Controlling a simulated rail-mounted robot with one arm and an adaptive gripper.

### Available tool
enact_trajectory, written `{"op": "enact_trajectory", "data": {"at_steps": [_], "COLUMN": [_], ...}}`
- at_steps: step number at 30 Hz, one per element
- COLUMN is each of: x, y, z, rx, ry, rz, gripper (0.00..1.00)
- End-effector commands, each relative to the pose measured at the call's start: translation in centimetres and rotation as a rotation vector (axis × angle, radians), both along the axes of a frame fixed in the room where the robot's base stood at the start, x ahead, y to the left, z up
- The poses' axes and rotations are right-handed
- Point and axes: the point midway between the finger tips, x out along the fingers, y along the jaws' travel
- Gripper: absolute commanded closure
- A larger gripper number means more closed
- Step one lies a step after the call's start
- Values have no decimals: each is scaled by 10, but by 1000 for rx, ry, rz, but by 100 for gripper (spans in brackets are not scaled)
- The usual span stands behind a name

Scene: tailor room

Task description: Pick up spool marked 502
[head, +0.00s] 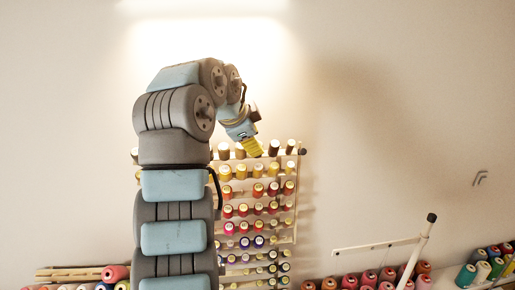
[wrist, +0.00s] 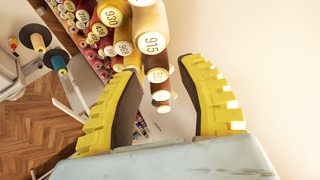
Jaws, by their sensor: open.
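My gripper (wrist: 160,72) is open, with its two yellow fingers spread wide. In the head view my gripper (head: 254,147) is at the top row of the spool rack (head: 297,212). In the wrist view a tan spool marked 915 (wrist: 152,44) lies just beyond the gap between the fingertips, with darker brown spools below it. A spool marked 930 (wrist: 112,16) is to its left. I see no readable 502 label in either view; many other labels are too small or angled to read. I cannot tell whether a finger touches a spool.
The rack holds rows of spools in brown, yellow, red and purple close together. Loose cone spools (head: 370,279) stand along the bottom right, by a white stand (head: 415,258). In the wrist view two spools (wrist: 38,41) stick out at the left.

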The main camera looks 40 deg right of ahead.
Motion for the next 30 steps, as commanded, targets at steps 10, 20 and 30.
{"op": "enact_trajectory", "data": {"at_steps": [10, 20, 30], "x": [1, 6, 6], "y": [-22, -35, -35], "z": [-22, -39, -39], "rx": [-2, -1, -1], "ry": [2, 0, 0], "rz": [-2, -1, -1], "gripper": [60, 60, 98]}}
